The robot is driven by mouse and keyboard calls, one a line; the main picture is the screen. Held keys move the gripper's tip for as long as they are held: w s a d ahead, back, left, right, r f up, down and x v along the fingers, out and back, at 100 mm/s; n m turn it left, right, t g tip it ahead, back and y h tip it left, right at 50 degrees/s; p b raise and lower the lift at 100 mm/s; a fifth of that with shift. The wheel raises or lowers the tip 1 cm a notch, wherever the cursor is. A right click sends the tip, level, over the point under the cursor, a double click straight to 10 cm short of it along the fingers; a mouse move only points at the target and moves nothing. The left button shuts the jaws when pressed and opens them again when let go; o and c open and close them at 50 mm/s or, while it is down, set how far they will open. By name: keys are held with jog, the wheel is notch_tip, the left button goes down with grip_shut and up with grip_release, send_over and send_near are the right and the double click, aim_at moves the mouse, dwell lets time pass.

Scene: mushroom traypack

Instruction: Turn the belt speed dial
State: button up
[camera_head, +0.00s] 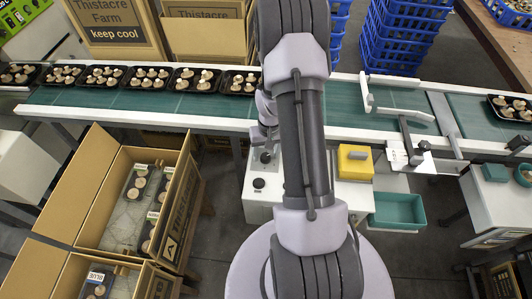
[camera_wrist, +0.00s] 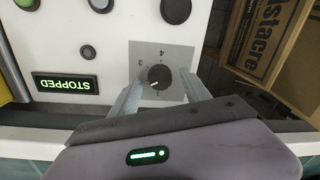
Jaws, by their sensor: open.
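The belt speed dial (camera_wrist: 159,83) is a small black knob with a white pointer mark. It sits on a grey square plate (camera_wrist: 178,52) on a white control panel (camera_wrist: 110,55). Rotated numbers, among them 3 and 4, show around it. The mark points toward the lower left of the wrist view. My gripper (camera_wrist: 160,76) is open, with one pale finger on each side of the dial. I cannot tell whether either finger touches it. In the head view my arm hides most of the gripper and part of the control box (camera_head: 253,205).
A display (camera_wrist: 65,83) on the panel reads STOPPED. Dark and grey round buttons (camera_wrist: 175,10) sit beside the dial plate. A cardboard box (camera_wrist: 270,40) stands beyond the panel. The green belt (camera_head: 150,100) carries several mushroom trays. A yellow block (camera_head: 354,163) is right of my arm.

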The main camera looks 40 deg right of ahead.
aim_at(269, 155)
notch_tip(269, 155, up, 17)
jog(key=d+p, duration=0.1)
jog(key=p, duration=0.5)
jog(key=shift+s, duration=0.3)
